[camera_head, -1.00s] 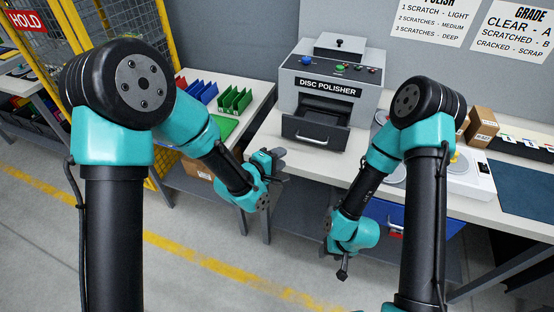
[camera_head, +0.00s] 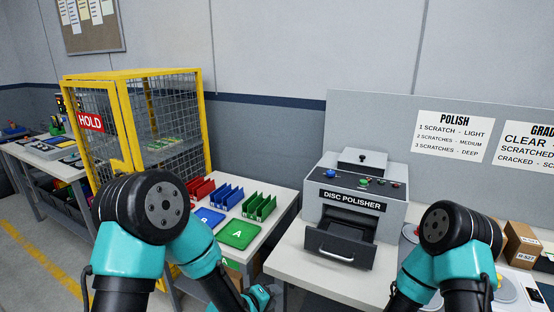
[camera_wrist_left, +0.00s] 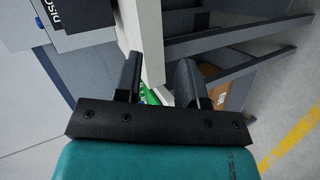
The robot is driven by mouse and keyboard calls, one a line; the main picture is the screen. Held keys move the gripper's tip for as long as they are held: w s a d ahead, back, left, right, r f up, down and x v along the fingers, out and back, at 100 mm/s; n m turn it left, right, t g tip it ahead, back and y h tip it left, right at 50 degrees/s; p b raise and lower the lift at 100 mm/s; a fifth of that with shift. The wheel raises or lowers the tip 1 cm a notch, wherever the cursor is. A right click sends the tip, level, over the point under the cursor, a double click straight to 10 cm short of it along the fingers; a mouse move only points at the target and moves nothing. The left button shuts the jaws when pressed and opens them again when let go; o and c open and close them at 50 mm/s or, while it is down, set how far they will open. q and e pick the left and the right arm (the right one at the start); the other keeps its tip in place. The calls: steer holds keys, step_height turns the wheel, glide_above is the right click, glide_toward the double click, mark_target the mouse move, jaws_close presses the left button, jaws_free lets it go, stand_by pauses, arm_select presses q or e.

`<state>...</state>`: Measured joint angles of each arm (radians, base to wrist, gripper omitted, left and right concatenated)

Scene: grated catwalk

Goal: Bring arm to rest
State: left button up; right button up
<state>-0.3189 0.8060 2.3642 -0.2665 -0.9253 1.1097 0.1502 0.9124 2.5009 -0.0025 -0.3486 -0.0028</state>
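My left arm (camera_head: 205,262) comes in at the lower left of the head view and reaches toward the front of the bench. Its wrist shows at the bottom edge, where the gripper is cut off or hidden. In the left wrist view my left gripper (camera_wrist_left: 158,78) has its two dark fingers apart, with nothing held between them. The bench edge and a bit of green show beyond the fingers. My right arm (camera_head: 452,245) is bent at the lower right of the head view. Its gripper is below the picture.
A grey disc polisher (camera_head: 355,205) stands on the bench with its drawer (camera_head: 340,243) open. Red (camera_head: 200,190), blue (camera_head: 227,196) and green (camera_head: 260,205) racks and a green A mat (camera_head: 239,234) lie left. A yellow HOLD cage (camera_head: 135,130) stands farther left.

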arm_select(q)
steer(key=s+a+f+m+g+y, duration=0.2)
steer(key=s+a+f, duration=0.2)
steer(key=a+f, duration=0.25)
steer(key=s+a+f+m+g+y, duration=0.1)
steer(key=s+a+f+g+y, duration=0.1)
steer(key=s+a+f, duration=0.35)
steer(key=s+a+f+m+g, duration=0.3)
steer(key=s+a+f, duration=0.3)
steer(key=s+a, duration=0.3)
steer(key=shift+s+a+f+g+y, duration=0.2)
steer(key=shift+s+f+g+y, duration=0.2)
steer(key=shift+s+g, duration=0.25)
